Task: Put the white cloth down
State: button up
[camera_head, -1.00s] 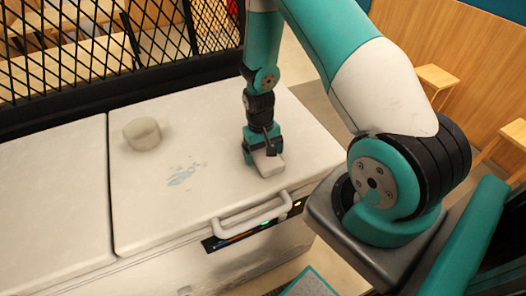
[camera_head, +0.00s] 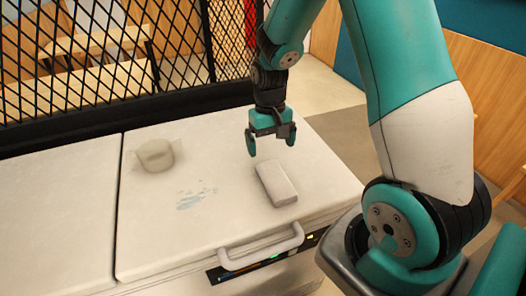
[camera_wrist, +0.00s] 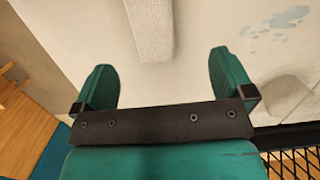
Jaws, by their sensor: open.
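The white cloth (camera_head: 276,184), a folded pale block, lies flat on the white lid (camera_head: 235,225) near its right side. It also shows at the top middle of the wrist view (camera_wrist: 151,28). My gripper (camera_head: 270,146) is open and empty above the lid, just behind the cloth in the head view and apart from it. In the wrist view its two teal fingers (camera_wrist: 162,82) are spread wide with nothing between them. Nothing hides the cloth in the head view.
A pale round knob-like object (camera_head: 155,155) stands at the lid's back left. A bluish wet-looking stain (camera_head: 195,199) is left of the cloth. A handle (camera_head: 262,248) sticks out at the lid's front edge. A black mesh fence (camera_head: 110,65) stands behind.

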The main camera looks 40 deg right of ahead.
jog(key=s+a+r+n+t+y, duration=0.1)
jog(key=s+a+r+n+y, duration=0.2)
jog(key=s+a+r+n, duration=0.7)
jog(key=s+a+r, duration=0.7)
jog(key=s+a, duration=0.1)
jog(key=a, duration=0.2)
jog(key=shift+a+r+y, duration=0.15)
jog(key=shift+r+y, duration=0.15)
jog(key=shift+w, duration=0.15)
